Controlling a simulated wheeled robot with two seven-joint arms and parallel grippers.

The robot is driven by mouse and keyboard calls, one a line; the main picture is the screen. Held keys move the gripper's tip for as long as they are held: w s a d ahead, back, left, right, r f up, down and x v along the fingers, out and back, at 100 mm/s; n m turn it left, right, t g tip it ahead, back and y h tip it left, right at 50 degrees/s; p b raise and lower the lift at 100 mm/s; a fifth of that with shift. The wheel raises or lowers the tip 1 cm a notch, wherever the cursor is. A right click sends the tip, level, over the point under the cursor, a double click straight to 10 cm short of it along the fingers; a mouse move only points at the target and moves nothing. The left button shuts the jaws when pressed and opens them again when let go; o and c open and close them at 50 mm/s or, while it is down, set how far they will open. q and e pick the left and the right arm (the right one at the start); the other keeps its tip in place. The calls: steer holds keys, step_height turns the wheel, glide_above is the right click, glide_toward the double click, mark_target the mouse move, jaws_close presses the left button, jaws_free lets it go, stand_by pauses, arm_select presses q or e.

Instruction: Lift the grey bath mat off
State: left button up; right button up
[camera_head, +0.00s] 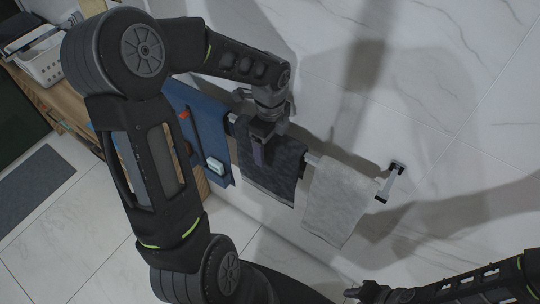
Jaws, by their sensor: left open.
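A dark grey cloth (272,178) and a light grey cloth (338,205) hang side by side on a metal towel rail (312,159) on the marble wall. I cannot tell for certain which is the bath mat. My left gripper (259,152) is open at the top of the dark grey cloth, pointing down in front of it, and hides part of the cloth and rail. Whether the fingers touch the cloth is unclear. My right gripper (366,293) shows only in part at the bottom edge, well away from both cloths.
A white basket (45,68) stands on a wooden counter at upper left. A dark grey mat (35,190) lies on the tiled floor.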

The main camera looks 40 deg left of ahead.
arm_select(q)
steer(key=shift+f, duration=0.1)
steer(key=shift+c, duration=0.5)
jaws_close()
stand_by(0.8)
